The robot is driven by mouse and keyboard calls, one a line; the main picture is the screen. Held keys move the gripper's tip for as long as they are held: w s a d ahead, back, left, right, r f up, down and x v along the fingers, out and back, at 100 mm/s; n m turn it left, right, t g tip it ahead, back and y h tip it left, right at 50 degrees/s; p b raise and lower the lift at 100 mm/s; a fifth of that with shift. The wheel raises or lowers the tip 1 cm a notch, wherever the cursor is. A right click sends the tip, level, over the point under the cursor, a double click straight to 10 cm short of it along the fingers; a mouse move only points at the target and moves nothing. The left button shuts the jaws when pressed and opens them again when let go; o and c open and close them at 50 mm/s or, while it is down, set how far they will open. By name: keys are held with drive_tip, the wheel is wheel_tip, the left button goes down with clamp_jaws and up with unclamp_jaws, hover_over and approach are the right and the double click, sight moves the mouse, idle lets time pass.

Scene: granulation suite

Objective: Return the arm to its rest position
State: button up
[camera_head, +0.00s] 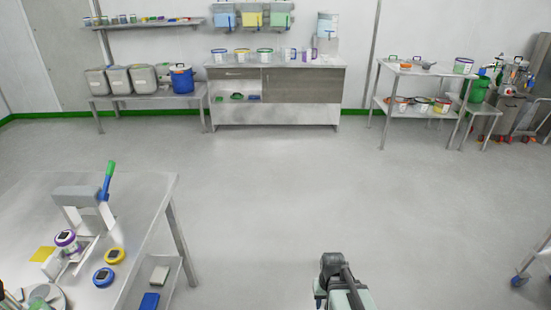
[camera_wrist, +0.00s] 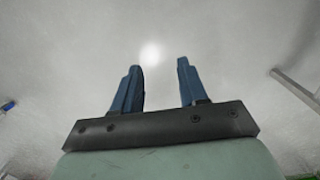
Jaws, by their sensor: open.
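My gripper (camera_wrist: 158,88) shows in the wrist view with its two blue fingers apart and nothing between them. It faces bare grey floor. In the head view my arm (camera_head: 343,285) shows at the bottom, right of centre, over open floor and away from the tables. The fingertips cannot be made out clearly there.
A metal table (camera_head: 145,195) at lower left bears a press with a green-tipped lever (camera_head: 107,180) and round blue (camera_head: 103,277) and yellow (camera_head: 115,256) pieces. A cabinet (camera_head: 300,88) and shelves (camera_head: 415,72) line the back. The middle floor (camera_head: 290,190) is clear.

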drive_tip(key=s+f+g, duration=0.3)
drive_tip(key=s+f, duration=0.5)
drive_tip(key=s, duration=0.5)
drive_tip(key=s+f+g, duration=0.3)
drive_tip(key=s+f, duration=0.6)
drive_tip(key=s, duration=0.5)
